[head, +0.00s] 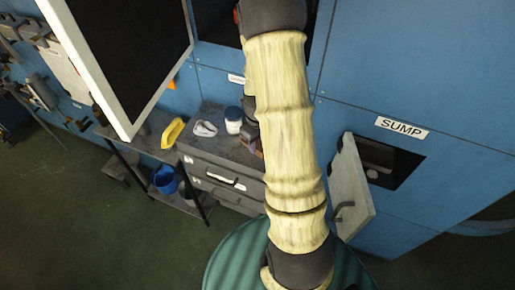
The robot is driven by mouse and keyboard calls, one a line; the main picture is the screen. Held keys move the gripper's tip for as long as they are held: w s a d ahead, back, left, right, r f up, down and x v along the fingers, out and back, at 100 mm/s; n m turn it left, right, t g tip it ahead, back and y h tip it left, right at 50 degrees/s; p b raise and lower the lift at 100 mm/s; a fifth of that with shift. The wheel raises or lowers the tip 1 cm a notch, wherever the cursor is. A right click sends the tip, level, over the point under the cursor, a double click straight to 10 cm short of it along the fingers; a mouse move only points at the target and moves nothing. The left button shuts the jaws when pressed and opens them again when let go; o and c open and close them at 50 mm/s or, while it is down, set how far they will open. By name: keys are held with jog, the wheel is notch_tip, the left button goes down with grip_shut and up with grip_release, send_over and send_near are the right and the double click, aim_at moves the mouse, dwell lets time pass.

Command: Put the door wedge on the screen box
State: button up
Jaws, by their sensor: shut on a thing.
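My arm crosses the middle of the head view in pale, ribbed sleeves with dark joints, and my gripper cannot be made out. I cannot pick out the door wedge with certainty. A large panel with a white frame and a black face (130,50), perhaps part of the screen box, stands tilted at the upper left. A small dark and brownish thing (249,136) shows at the arm's left edge, partly hidden by it; I cannot tell what it is.
A blue bucket (165,179) is below. A hatch door (350,188) stands open beside the SUMP label (401,128).

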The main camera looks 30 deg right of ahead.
jog(key=shift+f, duration=0.15)
jog(key=shift+f+p, duration=0.7)
jog(key=shift+f, duration=1.25)
jog(key=shift+f, duration=0.15)
jog(key=o, duration=1)
notch_tip(320, 180, up, 12)
jog(key=b, duration=0.3)
jog(key=shift+r+b, duration=0.2)
jog(key=shift+b, duration=0.2)
